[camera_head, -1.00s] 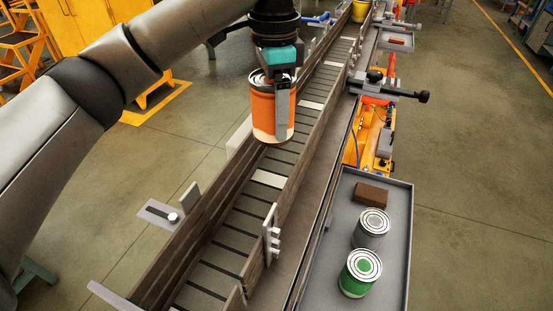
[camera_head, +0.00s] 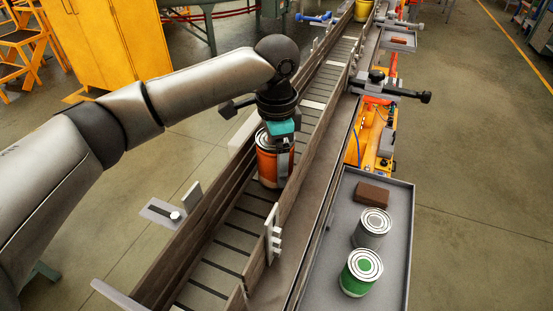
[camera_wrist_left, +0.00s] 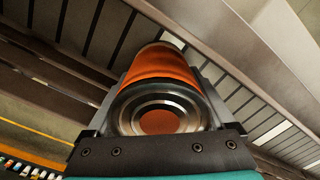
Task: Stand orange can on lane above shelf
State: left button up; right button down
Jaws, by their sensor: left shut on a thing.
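The orange can (camera_head: 268,160) is upright between the side walls of the roller lane (camera_head: 245,220), low down near the slats. I cannot tell whether its base touches them. My left gripper (camera_head: 284,150) comes from above and is shut on the can near its top. In the left wrist view the can (camera_wrist_left: 163,72) lies between the fingers (camera_wrist_left: 160,105), its metal end toward the camera. The shelf (camera_head: 402,240) is the grey tray right of the lane. My right gripper is not in view.
On the shelf stand a green can (camera_head: 360,272), a grey can (camera_head: 372,228) and a brown block (camera_head: 371,194). A clamp with a black handle (camera_head: 395,92) sits right of the lane farther back. A yellow bucket (camera_head: 362,10) is at the far end. Lane slats in front of the can are clear.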

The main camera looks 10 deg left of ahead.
pick_arm(q)
jog(key=o, duration=1.2)
jog(key=shift+f, duration=0.1)
notch_tip(320, 180, up, 12)
jog(key=shift+r+b, duration=0.2)
jog(key=shift+b, duration=0.1)
